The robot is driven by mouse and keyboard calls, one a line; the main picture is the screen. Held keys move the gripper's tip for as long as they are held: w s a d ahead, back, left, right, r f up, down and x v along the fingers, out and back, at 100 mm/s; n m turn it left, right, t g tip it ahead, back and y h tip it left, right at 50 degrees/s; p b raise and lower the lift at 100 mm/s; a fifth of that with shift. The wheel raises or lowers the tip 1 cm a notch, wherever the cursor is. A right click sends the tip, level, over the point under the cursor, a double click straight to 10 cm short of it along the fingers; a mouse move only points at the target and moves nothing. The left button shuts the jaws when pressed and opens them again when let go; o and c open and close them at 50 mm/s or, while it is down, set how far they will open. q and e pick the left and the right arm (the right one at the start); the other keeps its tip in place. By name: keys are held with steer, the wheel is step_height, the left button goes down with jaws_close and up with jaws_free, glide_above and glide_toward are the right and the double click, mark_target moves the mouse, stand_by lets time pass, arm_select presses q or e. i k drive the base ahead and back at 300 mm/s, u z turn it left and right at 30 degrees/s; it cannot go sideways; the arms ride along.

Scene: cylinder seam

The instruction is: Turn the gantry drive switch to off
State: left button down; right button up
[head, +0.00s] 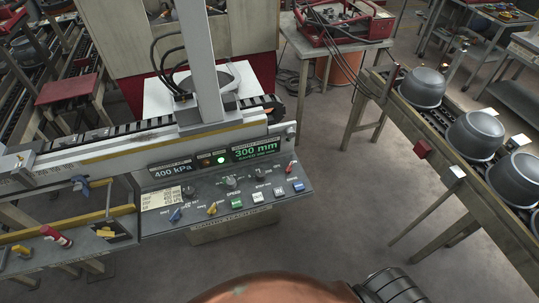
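The control panel (158,231) stands in the middle of the head view, with a sign on its front that starts with "GANTRY". Its sloped face carries a blue lever switch (176,215), a yellow lever switch (212,209), a dark speed knob (231,182), a small red-tipped switch (290,168) and several push buttons. The small labels are too blurred to tell which is the gantry drive switch or where it points. The display (257,151) reads 300 mm and a green lamp (221,160) is lit. Neither gripper shows in the head view.
The gantry beam (120,152) and its upright column (200,60) rise behind the panel. A conveyor with grey pots (475,135) runs along the right. A bench with a red-handled tool (56,236) lies at left. The floor (350,215) between panel and conveyor is clear.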

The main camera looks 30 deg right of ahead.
mark_target(288, 170)
steer(key=z, duration=0.35)
steer(key=i, duration=0.9)
steer(key=z, duration=0.65)
